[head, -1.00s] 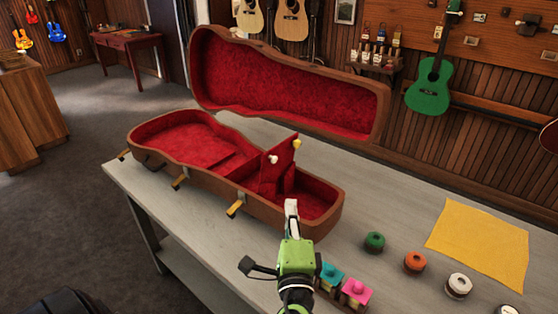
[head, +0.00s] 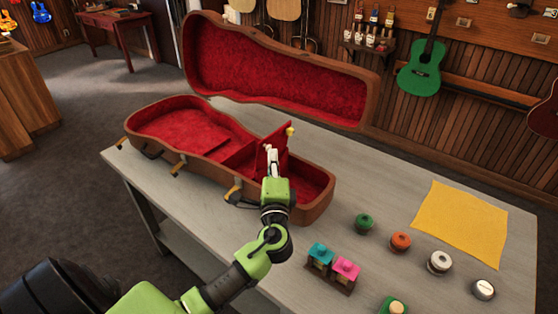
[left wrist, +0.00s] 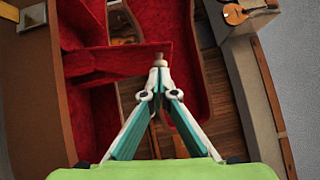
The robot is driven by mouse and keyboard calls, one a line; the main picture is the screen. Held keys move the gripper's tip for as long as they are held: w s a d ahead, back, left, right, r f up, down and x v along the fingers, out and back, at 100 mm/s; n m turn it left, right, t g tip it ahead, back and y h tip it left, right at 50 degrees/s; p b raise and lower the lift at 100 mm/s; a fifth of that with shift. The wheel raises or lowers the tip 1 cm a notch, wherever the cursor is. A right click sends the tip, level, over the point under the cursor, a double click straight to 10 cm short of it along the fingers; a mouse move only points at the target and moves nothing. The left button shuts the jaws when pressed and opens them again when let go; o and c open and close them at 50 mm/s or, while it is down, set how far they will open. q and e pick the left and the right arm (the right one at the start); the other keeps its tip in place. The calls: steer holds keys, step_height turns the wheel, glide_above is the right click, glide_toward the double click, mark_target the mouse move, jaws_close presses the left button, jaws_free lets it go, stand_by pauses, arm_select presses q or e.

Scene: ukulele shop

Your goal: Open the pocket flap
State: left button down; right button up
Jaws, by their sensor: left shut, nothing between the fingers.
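The guitar case (head: 318,206) lies open on the workbench, its red-lined lid (head: 280,85) raised behind it. The flap's pale front knob is hidden in the head view. My right gripper is out of view.
A green jar (head: 364,223), an orange jar (head: 400,241), several other small containers and a yellow cloth (head: 460,224) lie on the workbench (head: 380,180) right of the case. Guitars hang on the wall.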

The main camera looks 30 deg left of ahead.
mark_target(264, 143)
arm_select(q)
steer(key=shift+w+a+r+n+g+p, duration=0.1)
steer(key=shift+a+r+n+g+p, duration=0.3)
steer(key=shift+p, duration=0.55)
steer(key=shift+a+r+p, duration=0.3)
steer(key=shift+a+p, duration=0.05)
steer(key=shift+p, duration=0.05)
steer(key=shift+a+r+h, duration=0.1)
steer(key=shift+a+h, duration=0.2)
steer(key=shift+a, duration=0.6)
steer(key=shift+w, duration=0.1)
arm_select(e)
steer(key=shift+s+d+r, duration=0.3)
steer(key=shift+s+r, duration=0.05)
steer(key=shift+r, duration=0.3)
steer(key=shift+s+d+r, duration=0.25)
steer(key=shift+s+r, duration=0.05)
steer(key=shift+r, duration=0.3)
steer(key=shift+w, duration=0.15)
arm_select(q)
steer(key=shift+d, duration=0.1)
